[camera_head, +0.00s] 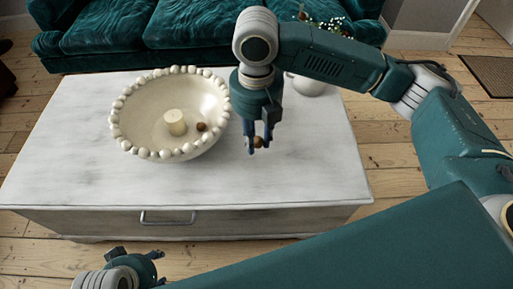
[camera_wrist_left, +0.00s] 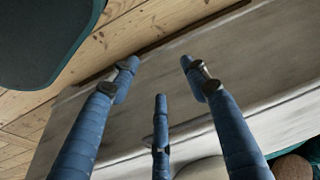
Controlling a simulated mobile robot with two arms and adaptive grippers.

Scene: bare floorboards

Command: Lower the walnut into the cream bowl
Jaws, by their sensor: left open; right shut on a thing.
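The cream bowl (camera_head: 126,128) with a beaded rim stands on the left half of the white table. Inside it are a cream candle-like cylinder (camera_head: 175,122) and a small brown ball-like thing (camera_head: 201,127). My right gripper (camera_head: 257,147) points down to the right of the bowl, clear of its rim, shut on a small round brown walnut (camera_head: 257,141). My left gripper (camera_head: 138,258) is low at the front left, in front of the table. In the left wrist view my left gripper (camera_wrist_left: 160,85) has its fingers spread, with nothing between them.
A pale vase with flowers (camera_head: 308,86) stands at the back, partly behind my right arm. A teal sofa (camera_head: 110,27) is behind.

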